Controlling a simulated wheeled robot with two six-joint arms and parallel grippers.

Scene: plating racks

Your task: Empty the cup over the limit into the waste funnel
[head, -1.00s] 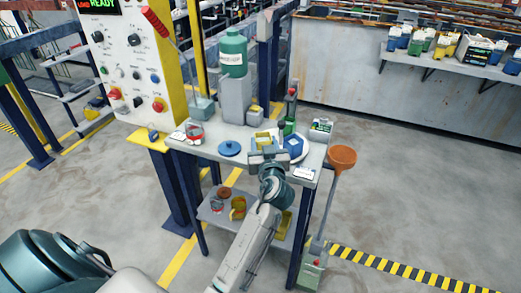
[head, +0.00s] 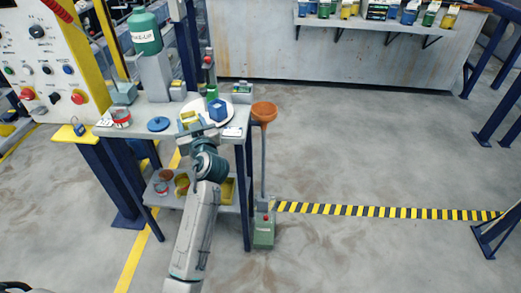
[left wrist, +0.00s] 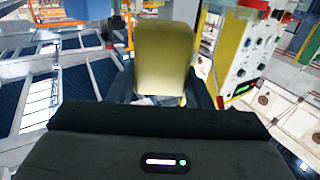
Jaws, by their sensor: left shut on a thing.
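My left gripper (head: 201,133) is at the front edge of the small grey table and is shut on a yellow cup (head: 187,119). The yellow cup (left wrist: 164,55) fills the middle of the left wrist view between the fingers; its contents are hidden. In the head view I cannot tell whether it touches the table. A blue cup (head: 217,111) stands just right of it on a white round plate (head: 232,108). The orange waste funnel (head: 264,111) is on a pole at the table's right side, apart from the cup. My right gripper is out of view.
A control panel (head: 40,55) stands at left. Floor right of the funnel is clear.

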